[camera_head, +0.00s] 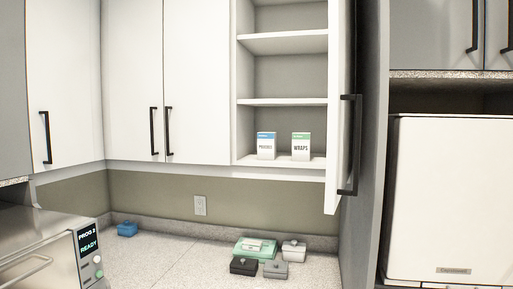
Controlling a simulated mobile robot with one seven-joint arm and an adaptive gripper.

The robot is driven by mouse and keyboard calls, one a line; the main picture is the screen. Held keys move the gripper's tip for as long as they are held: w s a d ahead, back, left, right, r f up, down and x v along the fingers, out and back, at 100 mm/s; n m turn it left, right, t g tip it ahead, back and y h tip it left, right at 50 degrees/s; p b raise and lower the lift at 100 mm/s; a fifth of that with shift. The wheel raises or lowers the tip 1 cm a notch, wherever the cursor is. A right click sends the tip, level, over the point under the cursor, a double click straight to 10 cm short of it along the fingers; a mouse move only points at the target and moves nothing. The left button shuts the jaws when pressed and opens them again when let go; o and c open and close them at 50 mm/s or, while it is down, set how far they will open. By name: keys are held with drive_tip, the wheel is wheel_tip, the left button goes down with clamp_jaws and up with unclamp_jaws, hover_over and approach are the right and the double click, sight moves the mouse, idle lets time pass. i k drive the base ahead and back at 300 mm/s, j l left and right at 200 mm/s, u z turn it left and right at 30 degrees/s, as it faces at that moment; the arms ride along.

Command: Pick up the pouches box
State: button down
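The pouches box (266,147) is a small upright white carton with a blue top band and the word "POUCHES". It stands on the bottom shelf (281,160) of an open wall cabinet. A similar carton marked "WRAPS" (301,147), with a green top band, stands to its right with a gap between them. My gripper is not in view.
The cabinet door (335,110) is swung open at the right of the shelves. Below, the counter (185,262) holds several small lidded boxes, a green tray (241,253) and a blue box (127,229). An autoclave (45,255) displaying "READY" stands at left.

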sight(267, 141)
drive_tip(key=i+j, duration=0.3)
drive_tip(key=j, duration=0.15)
drive_tip(key=i+j, duration=0.25)
drive_tip(key=j, duration=0.15)
drive_tip(key=i+j, duration=0.3)
drive_tip(key=j, duration=0.15)
